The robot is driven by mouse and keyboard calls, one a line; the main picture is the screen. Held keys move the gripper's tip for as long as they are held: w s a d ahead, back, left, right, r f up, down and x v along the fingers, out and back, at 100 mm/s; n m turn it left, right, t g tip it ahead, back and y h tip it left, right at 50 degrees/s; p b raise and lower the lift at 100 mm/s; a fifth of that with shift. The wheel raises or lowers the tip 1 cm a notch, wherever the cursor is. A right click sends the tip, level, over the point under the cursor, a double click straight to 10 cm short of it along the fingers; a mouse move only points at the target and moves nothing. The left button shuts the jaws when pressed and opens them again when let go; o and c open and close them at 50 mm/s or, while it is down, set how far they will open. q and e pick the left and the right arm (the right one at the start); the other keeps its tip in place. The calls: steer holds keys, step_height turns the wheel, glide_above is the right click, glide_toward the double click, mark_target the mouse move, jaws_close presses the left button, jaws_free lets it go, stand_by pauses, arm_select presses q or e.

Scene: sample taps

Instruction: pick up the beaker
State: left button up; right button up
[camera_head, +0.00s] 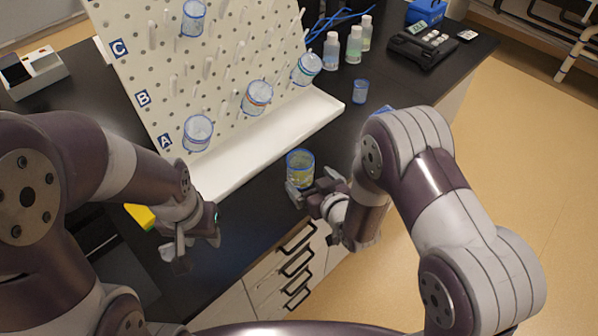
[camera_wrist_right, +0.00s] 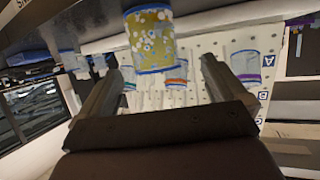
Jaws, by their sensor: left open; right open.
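A clear beaker with blue rims and yellow-green contents (camera_head: 300,166) stands on the black bench in front of the pegboard's white ledge. My right gripper (camera_head: 316,189) is open at the beaker's near side, low by its base. In the right wrist view the beaker (camera_wrist_right: 152,42) is ahead of the open fingers (camera_wrist_right: 167,72), nearer the left finger in that picture; I cannot tell whether they touch. Nothing is held. My left gripper (camera_head: 192,238) is open and empty, left of the beaker near the bench's front edge.
The slanted pegboard (camera_head: 225,75) carries several empty-looking beakers, one at its lower left (camera_head: 198,133). A small blue-rimmed cup (camera_head: 360,91), bottles (camera_head: 354,45) and a black device (camera_head: 423,47) stand farther back. A yellow object (camera_head: 140,215) lies beside my left arm.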

mark_target(306, 173)
steer(key=w, duration=0.1)
steer(key=w+f, duration=0.1)
steer(key=w, duration=0.1)
steer(key=shift+w+a+f, duration=0.2)
steer(key=shift+a+f, duration=0.1)
steer(key=p+x, duration=0.2)
steer(key=x, duration=0.2)
steer(key=shift+w+a, duration=0.25)
steer(key=shift+w+f, duration=0.3)
steer(key=shift+w, duration=0.05)
steer(key=shift+s+r, duration=0.15)
steer(key=c, duration=1)
arm_select(q)
steer(key=shift+w+d+r, duration=0.1)
steer(key=shift+w+r, duration=0.05)
steer(key=shift+r, duration=0.35)
steer(key=shift+w+d+r, duration=0.1)
steer(key=shift+w+r, duration=0.05)
steer(key=shift+r, duration=0.3)
arm_select(e)
steer(key=shift+c, duration=0.6)
